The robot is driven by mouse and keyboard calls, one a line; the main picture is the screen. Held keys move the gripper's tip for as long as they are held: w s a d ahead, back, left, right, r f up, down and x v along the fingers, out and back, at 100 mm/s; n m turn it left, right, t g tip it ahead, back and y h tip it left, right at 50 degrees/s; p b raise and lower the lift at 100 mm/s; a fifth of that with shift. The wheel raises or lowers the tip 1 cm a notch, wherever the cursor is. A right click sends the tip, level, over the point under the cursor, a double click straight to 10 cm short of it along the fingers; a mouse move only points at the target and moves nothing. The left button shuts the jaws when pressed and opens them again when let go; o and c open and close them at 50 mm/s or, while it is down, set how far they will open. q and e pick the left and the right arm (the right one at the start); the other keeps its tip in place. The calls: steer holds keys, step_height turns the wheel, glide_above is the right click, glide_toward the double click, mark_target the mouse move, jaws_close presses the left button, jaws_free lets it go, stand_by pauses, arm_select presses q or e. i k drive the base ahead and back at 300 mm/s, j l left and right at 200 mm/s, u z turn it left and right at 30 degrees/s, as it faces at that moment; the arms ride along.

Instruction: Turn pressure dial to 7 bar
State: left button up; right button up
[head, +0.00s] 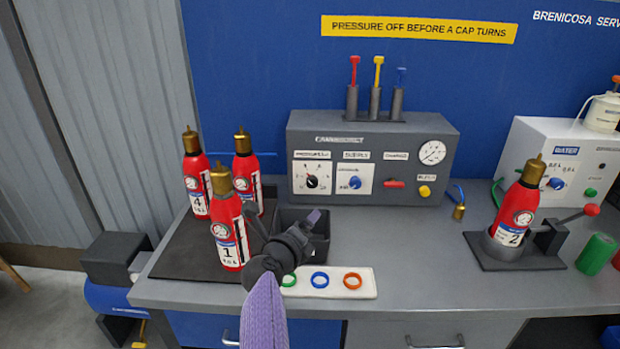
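The pressure dial (312,182) is a dark knob with a red mark on a white scale plate, at the left of the grey panel box (373,190). Its numbers and exact setting are too small to read. My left gripper (283,222), on a purple-sleeved arm from the bottom edge, is in front of and below the dial, apart from it. Its two fingers look spread, with nothing visible between them. My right gripper is not in view.
Red extinguisher 1 (229,245) stands just left of the gripper, with two more behind it. A black bin (318,222) and a white tray (370,282) of coloured rings are close by. Extinguisher 2 (513,222) sits in a holder at right. The bench centre-right is clear.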

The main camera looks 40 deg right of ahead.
mark_target(312, 181)
steer(key=i+l, duration=0.9)
